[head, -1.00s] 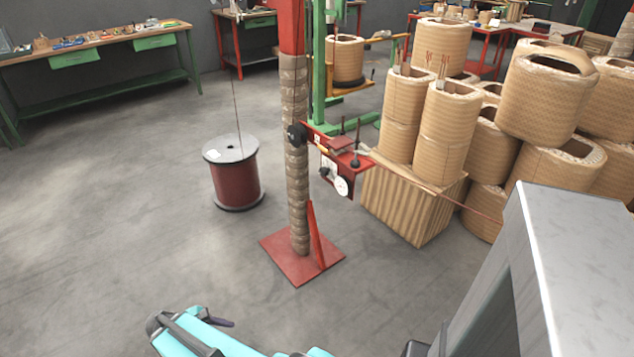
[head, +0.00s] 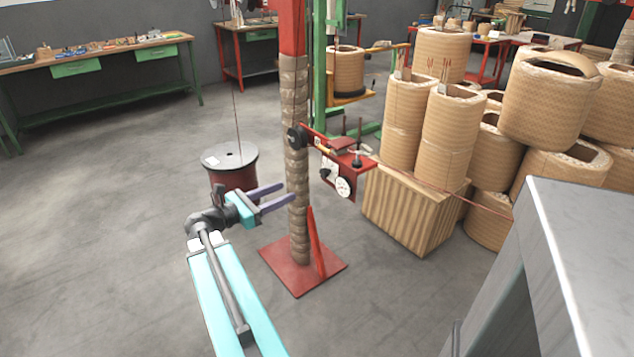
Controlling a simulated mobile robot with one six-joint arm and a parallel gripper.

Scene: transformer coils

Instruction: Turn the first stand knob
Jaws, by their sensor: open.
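The stand (head: 300,226) is a wrapped upright column on a red base plate, red at its top. The bracket reaches to the right and carries a dark knob (head: 326,173) and a pale disc (head: 344,187). Which of these is the first knob, I cannot tell. My gripper (head: 282,195) is open and empty. Its two purple fingers point right at the column, below and left of the black knob. Whether a finger touches the column is unclear.
A dark red wire spool (head: 230,165) stands behind my gripper, partly hidden by it. Wrapped coils (head: 448,136) stand on a wooden block (head: 405,213) to the right. A grey metal surface (head: 590,230) fills the lower right. The floor at left is clear.

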